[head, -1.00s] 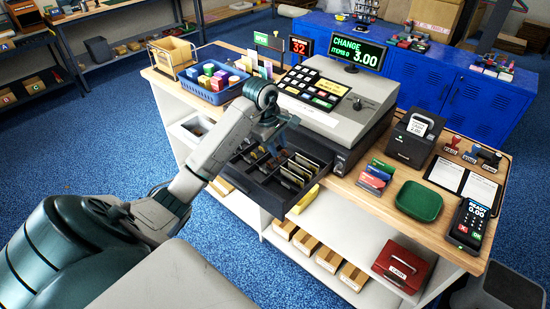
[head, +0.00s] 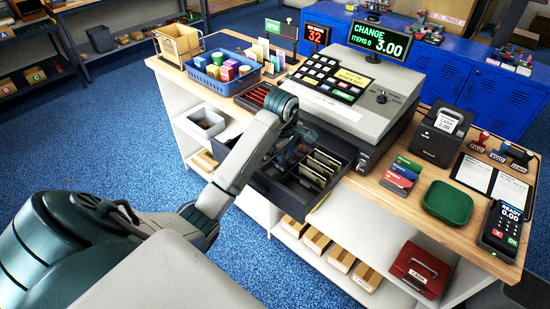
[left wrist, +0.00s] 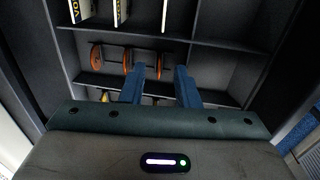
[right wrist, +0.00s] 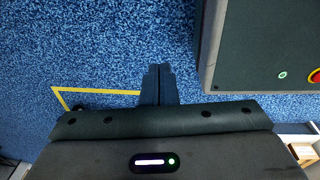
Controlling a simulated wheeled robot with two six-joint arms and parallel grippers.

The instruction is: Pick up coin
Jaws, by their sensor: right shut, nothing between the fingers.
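The open cash drawer (head: 272,191) has compartments with upright note-like cards and coins. In the left wrist view, several copper coins stand on edge in a row of compartments: one at left (left wrist: 96,57), one in the middle (left wrist: 128,60) and one at right (left wrist: 159,66). My left gripper (head: 296,153) is over the drawer's left part. In its wrist view its fingers (left wrist: 160,72) are apart and point down at the compartments. The right coin shows in the gap between them, not gripped. My right gripper (right wrist: 159,70) is shut and empty above the blue floor.
The cash register (head: 355,88) stands behind the drawer. A blue basket (head: 222,84) of coloured boxes is on the counter at left. A green tray (head: 447,203) and card terminal (head: 503,226) are at right.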

